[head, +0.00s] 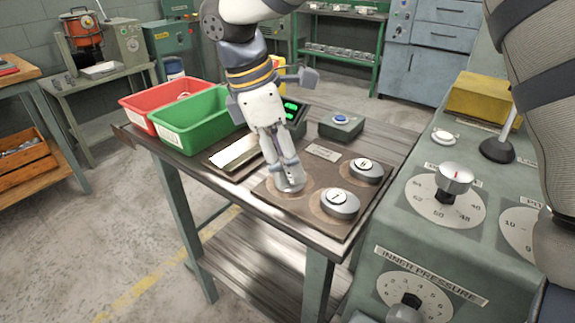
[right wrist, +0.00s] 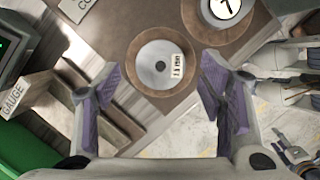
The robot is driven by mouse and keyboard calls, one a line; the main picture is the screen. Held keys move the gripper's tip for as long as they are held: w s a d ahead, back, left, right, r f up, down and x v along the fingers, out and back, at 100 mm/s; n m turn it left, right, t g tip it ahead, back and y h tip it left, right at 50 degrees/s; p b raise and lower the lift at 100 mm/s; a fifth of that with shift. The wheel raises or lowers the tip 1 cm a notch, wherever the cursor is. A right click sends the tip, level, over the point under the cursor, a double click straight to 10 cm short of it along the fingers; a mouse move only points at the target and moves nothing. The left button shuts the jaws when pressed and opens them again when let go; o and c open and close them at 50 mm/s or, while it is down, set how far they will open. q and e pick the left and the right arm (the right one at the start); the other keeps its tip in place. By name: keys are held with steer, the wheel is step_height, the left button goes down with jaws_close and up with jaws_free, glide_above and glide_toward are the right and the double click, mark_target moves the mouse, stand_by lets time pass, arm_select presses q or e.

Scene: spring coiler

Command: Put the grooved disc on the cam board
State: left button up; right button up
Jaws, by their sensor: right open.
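The cam board (head: 315,170) is a brown board on the near right of the table, with pale round spots. In the head view the disc (head: 290,185) shows under my right gripper (head: 287,168), partly covered by the fingers. In the right wrist view my right gripper (right wrist: 160,85) is open, its purple-padded fingers apart on either side, with gaps between them and the disc.
Two numbered grey discs (head: 340,203) (head: 366,170) sit on the board's other spots. Red (head: 140,105) and green (head: 185,125) bins stand at the table's left. A green dial console (head: 400,235) is close at right.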

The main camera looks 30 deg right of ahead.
arm_select(q)
steer(key=shift+s+f, duration=0.35)
steer(key=shift+s, duration=0.05)
arm_select(e)
steer(key=v, duration=1)
